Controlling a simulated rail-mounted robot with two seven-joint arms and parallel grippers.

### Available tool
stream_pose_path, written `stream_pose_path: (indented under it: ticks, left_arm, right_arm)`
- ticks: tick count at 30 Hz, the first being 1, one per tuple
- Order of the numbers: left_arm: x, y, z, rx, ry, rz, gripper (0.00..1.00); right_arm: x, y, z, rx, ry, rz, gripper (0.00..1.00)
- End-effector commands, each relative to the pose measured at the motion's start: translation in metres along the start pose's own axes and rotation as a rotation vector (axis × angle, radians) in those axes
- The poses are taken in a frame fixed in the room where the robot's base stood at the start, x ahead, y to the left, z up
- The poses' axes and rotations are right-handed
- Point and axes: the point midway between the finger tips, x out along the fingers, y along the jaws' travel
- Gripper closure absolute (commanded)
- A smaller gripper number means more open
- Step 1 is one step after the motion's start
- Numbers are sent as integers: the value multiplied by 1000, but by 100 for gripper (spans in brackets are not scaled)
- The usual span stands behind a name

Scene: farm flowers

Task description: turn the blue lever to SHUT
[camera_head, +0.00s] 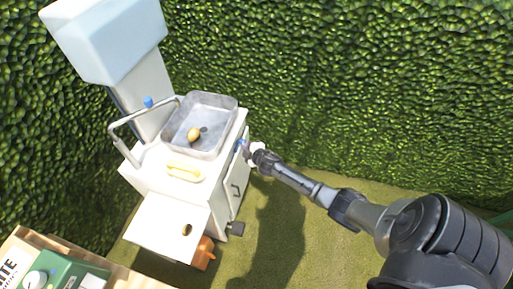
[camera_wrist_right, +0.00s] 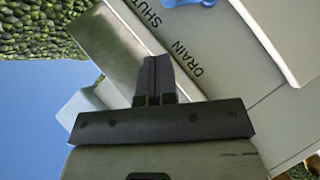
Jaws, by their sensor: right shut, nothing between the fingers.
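The blue lever (camera_wrist_right: 190,2) shows at the top edge of the right wrist view, mostly cut off, so its full angle cannot be told. The words SHUT (camera_wrist_right: 148,12) and DRAIN (camera_wrist_right: 188,58) are printed on the pale panel to its left and below. My right gripper (camera_wrist_right: 155,78) has its dark fingers together with nothing between them, apart from the lever. In the head view my right gripper (camera_head: 250,153) is at the side of the white cabinet (camera_head: 152,178), close to a small blue part (camera_head: 241,143). My left gripper is not in view.
A metal basin (camera_head: 213,148) on the cabinet holds a round yellowish item (camera_head: 194,134). A green box (camera_head: 62,272) is at lower left. Hedge surrounds the grass, which is open right of the cabinet.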

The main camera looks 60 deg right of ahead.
Motion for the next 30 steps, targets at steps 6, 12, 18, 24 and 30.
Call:
stream_pose_path:
  ticks: [6, 12, 18, 24, 30]
  left_arm:
    - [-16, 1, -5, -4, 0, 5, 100]
    - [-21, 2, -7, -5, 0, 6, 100]
    - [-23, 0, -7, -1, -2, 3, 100]
    - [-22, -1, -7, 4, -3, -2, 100]
    - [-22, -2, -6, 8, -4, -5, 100]
  right_arm:
    - [-40, 8, 0, -2, 1, 1, 100]
    - [-62, 10, 1, 0, 1, 1, 100]
    - [-71, 11, 1, 0, 1, 2, 100]
    - [-72, 11, 1, 0, 1, 2, 100]
    - [-72, 10, 1, 0, 1, 2, 100]
